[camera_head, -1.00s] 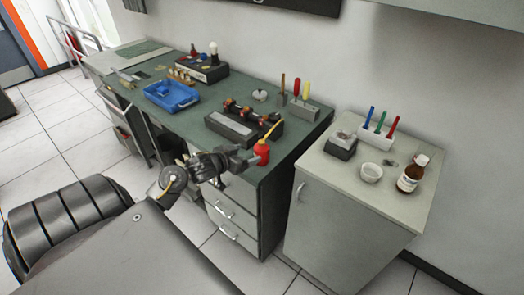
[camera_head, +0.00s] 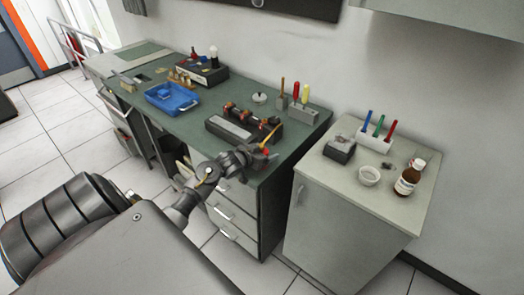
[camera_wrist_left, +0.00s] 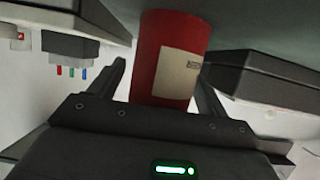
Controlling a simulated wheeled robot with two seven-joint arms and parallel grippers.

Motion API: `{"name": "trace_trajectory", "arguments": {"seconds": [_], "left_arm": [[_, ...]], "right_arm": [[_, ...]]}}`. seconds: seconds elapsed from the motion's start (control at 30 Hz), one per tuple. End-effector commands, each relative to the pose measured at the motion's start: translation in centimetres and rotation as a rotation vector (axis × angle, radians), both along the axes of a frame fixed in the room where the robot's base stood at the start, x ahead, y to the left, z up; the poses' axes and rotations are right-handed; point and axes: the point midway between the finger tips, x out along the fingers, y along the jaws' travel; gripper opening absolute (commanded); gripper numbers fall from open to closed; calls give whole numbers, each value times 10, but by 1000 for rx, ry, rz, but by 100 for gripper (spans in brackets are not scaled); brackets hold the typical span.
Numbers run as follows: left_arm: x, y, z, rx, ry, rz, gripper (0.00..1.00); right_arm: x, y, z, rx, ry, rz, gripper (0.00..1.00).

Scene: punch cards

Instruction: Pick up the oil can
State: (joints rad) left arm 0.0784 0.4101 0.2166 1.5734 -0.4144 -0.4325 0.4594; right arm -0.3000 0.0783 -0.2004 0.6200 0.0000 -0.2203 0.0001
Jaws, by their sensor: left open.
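The oil can (camera_head: 266,151) is red with a yellow spout and stands near the front right edge of the green workbench (camera_head: 287,167). In the head view its lower body is mostly hidden behind my left gripper (camera_head: 256,157). In the left wrist view, the red can body (camera_wrist_left: 170,55) with a pale label lies between the two fingers of my open left gripper (camera_wrist_left: 163,85). One finger is on each side of it. I cannot tell whether either finger touches it. My right gripper is not in view.
A dark fixture block (camera_head: 232,130) stands just behind the can. A tool holder (camera_head: 298,108) and a blue tray (camera_head: 171,98) are farther back. To the right, a grey cabinet (camera_head: 330,215) carries a brown bottle (camera_head: 409,178), a white bowl (camera_head: 369,176) and a marker rack (camera_head: 374,142).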

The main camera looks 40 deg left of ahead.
Motion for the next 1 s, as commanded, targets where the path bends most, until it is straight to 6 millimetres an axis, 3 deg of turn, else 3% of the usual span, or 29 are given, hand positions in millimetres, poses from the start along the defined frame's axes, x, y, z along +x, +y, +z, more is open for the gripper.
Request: {"name": "trace_trajectory", "arguments": {"seconds": [0.27, 0.7, 1.0], "left_arm": [[3, 0, -2, 0, 0, 0, 77], [3, 0, -2, 0, 0, 0, 22], [4, 0, 1, 1, -2, 0, 22]], "right_arm": [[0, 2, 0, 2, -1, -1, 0], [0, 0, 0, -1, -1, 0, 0], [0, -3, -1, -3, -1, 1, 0]]}}
